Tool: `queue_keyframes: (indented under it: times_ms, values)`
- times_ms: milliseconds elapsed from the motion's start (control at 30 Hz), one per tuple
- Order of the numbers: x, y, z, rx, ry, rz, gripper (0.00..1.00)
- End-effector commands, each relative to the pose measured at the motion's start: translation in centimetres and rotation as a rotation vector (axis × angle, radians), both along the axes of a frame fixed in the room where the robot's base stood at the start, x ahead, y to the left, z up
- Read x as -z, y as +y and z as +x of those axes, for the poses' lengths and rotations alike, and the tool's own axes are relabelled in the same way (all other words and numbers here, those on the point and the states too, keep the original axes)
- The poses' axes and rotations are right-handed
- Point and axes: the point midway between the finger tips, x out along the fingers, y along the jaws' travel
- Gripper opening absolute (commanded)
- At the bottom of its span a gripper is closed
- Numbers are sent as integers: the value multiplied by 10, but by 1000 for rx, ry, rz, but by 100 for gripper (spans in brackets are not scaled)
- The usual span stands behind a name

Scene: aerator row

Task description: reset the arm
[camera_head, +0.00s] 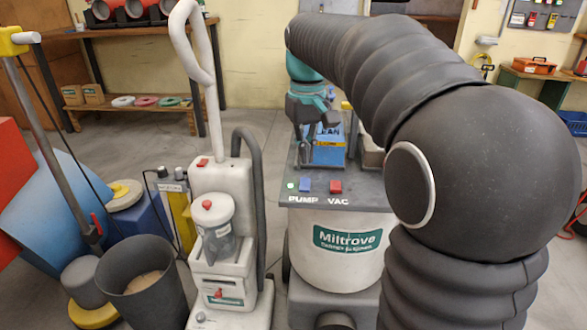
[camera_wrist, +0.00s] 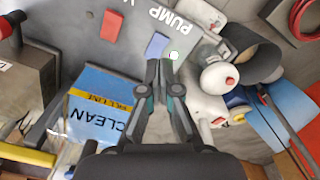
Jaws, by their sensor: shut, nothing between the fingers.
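My gripper (camera_head: 305,158) hangs fingers down above the dark top of the Miltrove machine (camera_head: 345,250), at the left of the blue CLEAN box (camera_head: 330,152). Its fingers are shut and empty; they also show in the wrist view (camera_wrist: 162,68). The fingertips appear close to the blue PUMP button (camera_wrist: 157,45) and the lit green lamp (camera_wrist: 174,55); I cannot tell how far above the top they are. The red VAC button (camera_head: 335,186) is to the right of the blue one. My arm arches over the right of the head view and hides part of the machine.
A white upright cleaner (camera_head: 222,240) with a tall handle stands left of the machine. A wooden shelf (camera_head: 140,115) is at the back wall. Bare floor shows behind the machine.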

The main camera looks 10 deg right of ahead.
Motion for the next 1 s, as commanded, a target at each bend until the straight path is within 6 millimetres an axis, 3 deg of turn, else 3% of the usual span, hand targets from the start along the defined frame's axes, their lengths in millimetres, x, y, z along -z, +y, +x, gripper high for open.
queue_keyframes:
  times_ms: [167, 467, 800, 1000]
  values:
    - [-2, 0, -26, 20, -51, 1, 0]
    - [14, 0, -108, 89, -214, 10, 0]
    - [64, 0, -193, 166, -399, 34, 0]
    - [92, 0, -221, 195, -468, 47, 0]
